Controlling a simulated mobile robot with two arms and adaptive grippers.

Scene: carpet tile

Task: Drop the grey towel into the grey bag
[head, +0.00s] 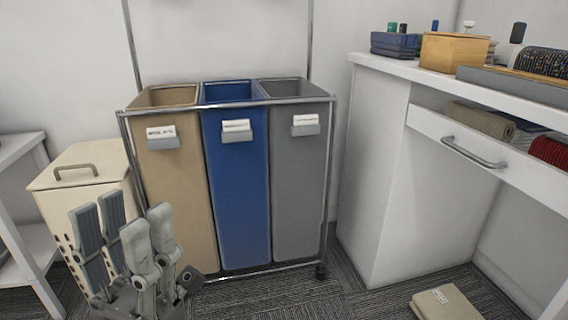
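The grey bag (298,185) is the rightmost of three bags in a metal-framed laundry sorter. It stands upright with its top open and a small label on its front. My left gripper (122,222) is at the lower left, in front of the cream bin and the tan bag, well left of the grey bag. Its fingers point up and stand apart, with nothing seen between them. A rolled grey-brown cloth (481,120) lies in the drawer at the right. My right gripper is not in view.
A tan bag (175,205) and a blue bag (238,190) share the sorter. A lidded cream bin (85,185) stands left. A white counter (375,170) stands right, its drawer also holding a red roll (550,150). A folded beige item (445,303) lies on the carpet.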

